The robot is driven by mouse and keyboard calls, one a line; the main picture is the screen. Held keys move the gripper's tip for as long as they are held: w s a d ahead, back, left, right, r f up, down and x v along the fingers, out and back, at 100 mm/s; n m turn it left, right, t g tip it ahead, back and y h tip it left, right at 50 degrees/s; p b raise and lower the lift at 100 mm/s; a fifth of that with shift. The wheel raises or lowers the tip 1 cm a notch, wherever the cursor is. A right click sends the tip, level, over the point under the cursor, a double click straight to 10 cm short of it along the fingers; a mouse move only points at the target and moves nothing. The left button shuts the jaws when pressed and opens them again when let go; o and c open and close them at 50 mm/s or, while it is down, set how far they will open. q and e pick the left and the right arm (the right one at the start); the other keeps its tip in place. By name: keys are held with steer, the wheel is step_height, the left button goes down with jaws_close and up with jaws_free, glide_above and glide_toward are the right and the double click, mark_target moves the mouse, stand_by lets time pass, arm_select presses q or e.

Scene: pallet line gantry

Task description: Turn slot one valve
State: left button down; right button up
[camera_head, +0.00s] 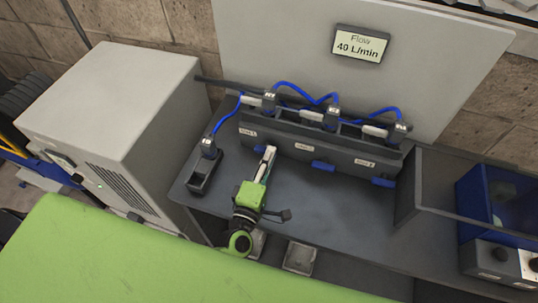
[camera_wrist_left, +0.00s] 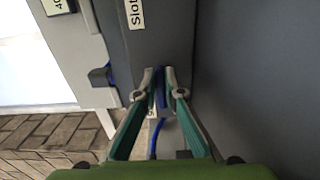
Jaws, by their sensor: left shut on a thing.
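A dark manifold (camera_head: 285,140) carries three blue valve handles, each near a white label. The left blue valve handle (camera_head: 260,149) is beside my left gripper (camera_head: 269,153), which reaches in from the front. In the left wrist view the fingertips of my left gripper (camera_wrist_left: 160,76) are closed on both sides of a narrow blue handle (camera_wrist_left: 160,90). A label beginning "Slot" (camera_wrist_left: 135,12) shows there, its number cut off. The middle handle (camera_head: 323,166) and right handle (camera_head: 383,182) stand free. My right gripper is not in view.
A display (camera_head: 360,44) reads "Flow 40 L/min". Blue hoses (camera_head: 305,95) loop above the manifold. A dark holder (camera_head: 205,172) stands left on the grey bench, near a large grey cabinet (camera_head: 115,95). An open bin (camera_head: 465,185) and a blue box (camera_head: 505,200) are at right.

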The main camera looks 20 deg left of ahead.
arm_select(q)
steer(key=shift+r, duration=0.1)
steer(key=c, duration=2.1)
jaws_free()
steer(key=shift+w, duration=0.15)
steer(key=shift+c, duration=0.2)
steer(key=s, duration=1.2)
steer(key=shift+a, duration=0.2)
steer(key=shift+s, duration=0.1)
